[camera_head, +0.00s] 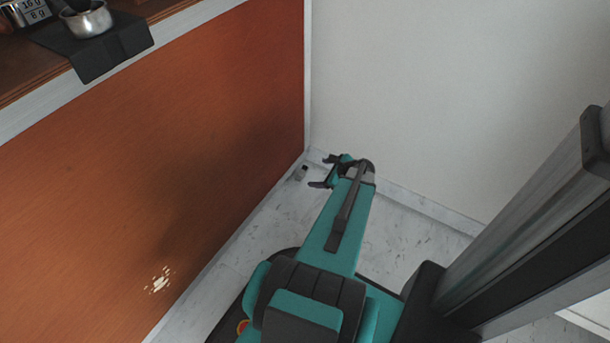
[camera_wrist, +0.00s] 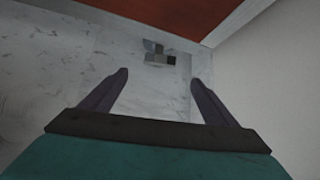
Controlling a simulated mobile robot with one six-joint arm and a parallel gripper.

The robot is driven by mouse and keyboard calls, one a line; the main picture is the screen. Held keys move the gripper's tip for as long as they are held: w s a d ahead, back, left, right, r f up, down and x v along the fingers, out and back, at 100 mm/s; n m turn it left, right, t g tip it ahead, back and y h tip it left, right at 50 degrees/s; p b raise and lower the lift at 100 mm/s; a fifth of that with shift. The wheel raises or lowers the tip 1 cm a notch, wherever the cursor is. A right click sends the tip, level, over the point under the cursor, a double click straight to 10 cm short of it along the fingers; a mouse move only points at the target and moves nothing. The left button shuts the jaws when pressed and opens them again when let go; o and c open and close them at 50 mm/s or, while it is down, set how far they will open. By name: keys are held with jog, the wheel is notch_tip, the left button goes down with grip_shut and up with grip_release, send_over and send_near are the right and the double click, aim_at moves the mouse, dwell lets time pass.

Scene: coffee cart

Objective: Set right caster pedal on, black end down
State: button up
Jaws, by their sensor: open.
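The right caster pedal (camera_head: 301,173) is a small grey piece with a dark part, low at the foot of the orange cart panel near the wall corner. In the wrist view the pedal (camera_wrist: 160,59) lies ahead between the lines of my fingers, light grey at left and dark at right. A grey part, perhaps the caster, shows just behind it. I cannot tell how far the pedal is tilted. My gripper (camera_head: 318,171) is open and empty, close to the pedal and to its right. In the wrist view my gripper (camera_wrist: 159,78) is short of the pedal, not touching it.
The orange cart panel (camera_head: 200,130) rises at the left. A white wall (camera_head: 440,90) with a baseboard closes the space behind and right. The marble floor (camera_head: 395,225) is clear. A metal cup (camera_head: 88,22) stands on a dark mat (camera_head: 115,45) on the cart top.

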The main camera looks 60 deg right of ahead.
aim_at(303, 174)
jog(key=b+x, duration=0.4)
jog(key=x, duration=0.8)
jog(key=shift+w+f+b, duration=0.15)
jog(key=shift+f+b, duration=0.2)
jog(key=c, duration=1)
jog(key=shift+a, duration=0.1)
jog(key=shift+c, duration=0.3)
